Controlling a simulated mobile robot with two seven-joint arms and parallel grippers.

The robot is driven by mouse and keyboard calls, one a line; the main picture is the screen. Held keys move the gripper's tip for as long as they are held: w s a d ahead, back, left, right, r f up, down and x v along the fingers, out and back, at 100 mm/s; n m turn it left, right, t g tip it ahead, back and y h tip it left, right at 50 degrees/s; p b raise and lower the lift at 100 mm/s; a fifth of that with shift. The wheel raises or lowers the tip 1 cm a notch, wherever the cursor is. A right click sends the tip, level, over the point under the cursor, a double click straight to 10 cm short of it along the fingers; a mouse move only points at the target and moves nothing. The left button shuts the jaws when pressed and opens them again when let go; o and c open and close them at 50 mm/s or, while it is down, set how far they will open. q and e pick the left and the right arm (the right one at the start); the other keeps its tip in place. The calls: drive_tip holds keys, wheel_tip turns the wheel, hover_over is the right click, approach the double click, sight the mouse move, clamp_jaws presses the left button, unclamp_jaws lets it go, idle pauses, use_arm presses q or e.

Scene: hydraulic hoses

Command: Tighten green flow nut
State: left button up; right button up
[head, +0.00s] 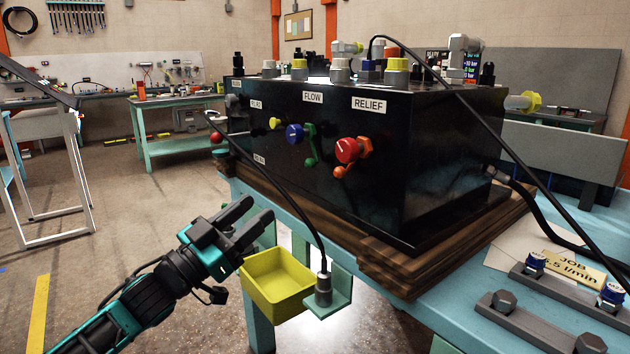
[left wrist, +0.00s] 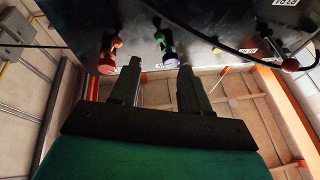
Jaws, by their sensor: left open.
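The green flow nut (head: 310,148) is a green winged piece behind the blue flow knob (head: 294,132), on the black box's front under the FLOW label (head: 313,97). In the left wrist view the green nut (left wrist: 158,36) and blue knob (left wrist: 167,54) show near the top, inverted, beyond the fingertips. My left gripper (head: 259,208) is open and empty, below and left of the nut and apart from it. Its two fingers also show in the left wrist view (left wrist: 160,65), pointing toward the panel. My right gripper is not in view.
A red relief knob (head: 347,150) with an orange nut (head: 365,146) sits right of the flow knob. A black cable (head: 275,172) hangs across the panel's left part. A yellow bin (head: 276,284) is just below my left gripper, at the bench (head: 400,311) edge.

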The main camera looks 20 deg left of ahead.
sight(307, 166)
use_arm(q)
drive_tip(key=x, duration=1.2)
drive_tip(key=shift+w+d+r, duration=0.2)
drive_tip(key=shift+r, duration=0.1)
clamp_jaws()
